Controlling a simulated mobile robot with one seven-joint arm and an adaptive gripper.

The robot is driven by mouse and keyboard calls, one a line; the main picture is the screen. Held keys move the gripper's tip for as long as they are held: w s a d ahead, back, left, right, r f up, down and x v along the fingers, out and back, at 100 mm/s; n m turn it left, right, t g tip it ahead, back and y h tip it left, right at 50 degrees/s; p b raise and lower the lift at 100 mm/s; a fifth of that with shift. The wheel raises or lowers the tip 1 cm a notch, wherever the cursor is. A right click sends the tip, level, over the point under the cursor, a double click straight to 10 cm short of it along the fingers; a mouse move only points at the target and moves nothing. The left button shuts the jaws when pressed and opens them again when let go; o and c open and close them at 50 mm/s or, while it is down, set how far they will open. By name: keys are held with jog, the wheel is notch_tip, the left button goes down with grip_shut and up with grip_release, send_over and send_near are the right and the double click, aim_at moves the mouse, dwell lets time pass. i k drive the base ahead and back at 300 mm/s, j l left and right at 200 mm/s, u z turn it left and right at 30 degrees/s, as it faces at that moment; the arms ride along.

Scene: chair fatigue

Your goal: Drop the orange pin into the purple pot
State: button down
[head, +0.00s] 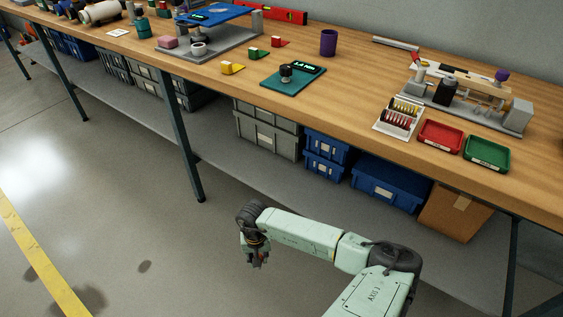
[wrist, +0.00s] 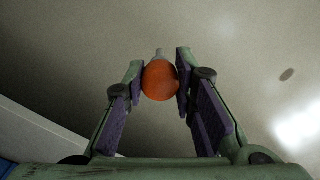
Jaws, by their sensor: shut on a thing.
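In the wrist view, an orange pin (wrist: 159,81) with a round orange head and a short grey tip is between the fingertips of my gripper (wrist: 160,84). My gripper is shut on it. In the head view, my gripper (head: 254,258) hangs over the floor in front of the workbench, below the tabletop level; the pin cannot be made out there. The purple pot (head: 328,43) stands upright toward the back of the wooden bench, well apart from my gripper. Its inside is mostly hidden.
The wooden workbench (head: 345,95) has a teal device (head: 292,80) in front of the pot, and yellow, green and red small blocks to its left. A grey fixture (head: 515,115), red tray (head: 440,136) and green tray (head: 487,153) sit at right. Bins fill the lower shelf.

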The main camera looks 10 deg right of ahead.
aim_at(333, 46)
jog(key=j+z, duration=0.15)
jog(key=z, duration=0.3)
jog(key=i+j+z, duration=0.1)
jog(key=z, duration=0.3)
jog(key=j+z, duration=0.5)
jog(key=j, duration=0.55)
jog(key=j+z, duration=0.1)
jog(key=j, duration=1.25)
